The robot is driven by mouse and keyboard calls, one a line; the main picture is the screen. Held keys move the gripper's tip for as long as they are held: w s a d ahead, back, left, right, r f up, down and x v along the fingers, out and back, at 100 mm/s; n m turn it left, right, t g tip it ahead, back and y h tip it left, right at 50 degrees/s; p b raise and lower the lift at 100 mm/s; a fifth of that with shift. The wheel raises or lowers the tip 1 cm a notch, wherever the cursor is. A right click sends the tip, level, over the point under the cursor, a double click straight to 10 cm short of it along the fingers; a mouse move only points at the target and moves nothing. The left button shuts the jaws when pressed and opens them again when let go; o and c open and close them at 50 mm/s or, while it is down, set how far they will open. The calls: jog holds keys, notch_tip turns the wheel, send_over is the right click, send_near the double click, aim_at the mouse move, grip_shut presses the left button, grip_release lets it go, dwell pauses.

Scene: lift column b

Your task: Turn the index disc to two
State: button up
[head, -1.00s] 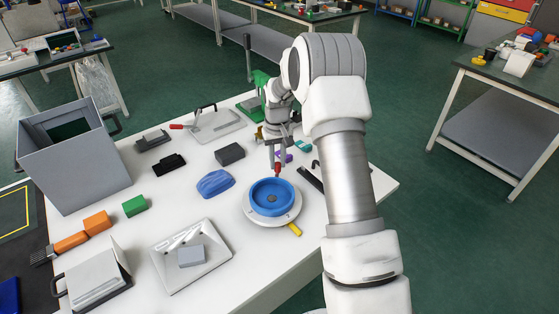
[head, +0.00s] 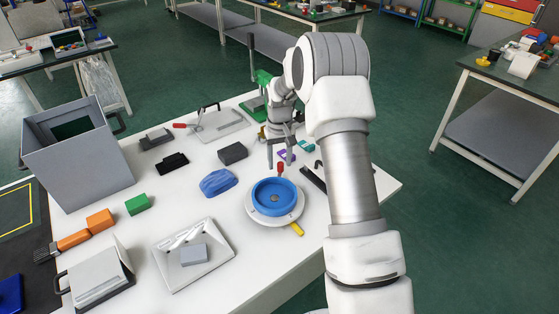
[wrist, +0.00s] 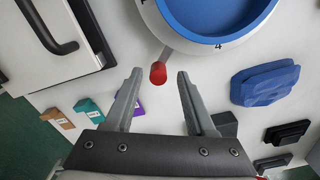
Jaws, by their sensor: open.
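The index disc is a blue round dish (head: 274,195) on a white round base (head: 251,212) on the white table. A red-tipped handle (head: 280,169) sticks out on its far side, and a yellow tab (head: 296,229) sits at its near right edge. In the wrist view the blue dish (wrist: 215,18) is cut off at the top, and a 4 shows on the white rim (wrist: 190,43). My gripper (head: 280,161) is open at the handle's far end. The red tip (wrist: 158,73) lies between the fingertips, with a gap on both sides. The other numbers are hidden or unreadable.
A blue lump (head: 217,183) and a dark grey block (head: 232,153) stand left of the disc. A white tray with a grey block (head: 194,254) is nearer. A black bar (head: 313,179) lies close on the right. A grey bin (head: 77,160) stands far left.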

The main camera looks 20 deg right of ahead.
notch_tip(320, 180, up, 17)
jog(key=p, duration=0.2)
jog(key=shift+r, duration=0.15)
jog(key=s+a+r+t+p, duration=0.3)
jog(key=s+a+r, duration=0.1)
jog(key=s+r, duration=1.25)
jog(key=s+a+t+p, duration=0.1)
jog(key=s+a+t, duration=0.1)
jog(key=s, duration=1.5)
jog(key=shift+s+a+f+t+p, duration=0.15)
jog(key=shift+s+f+t+p, duration=0.15)
jog(key=shift+s+f, duration=0.1)
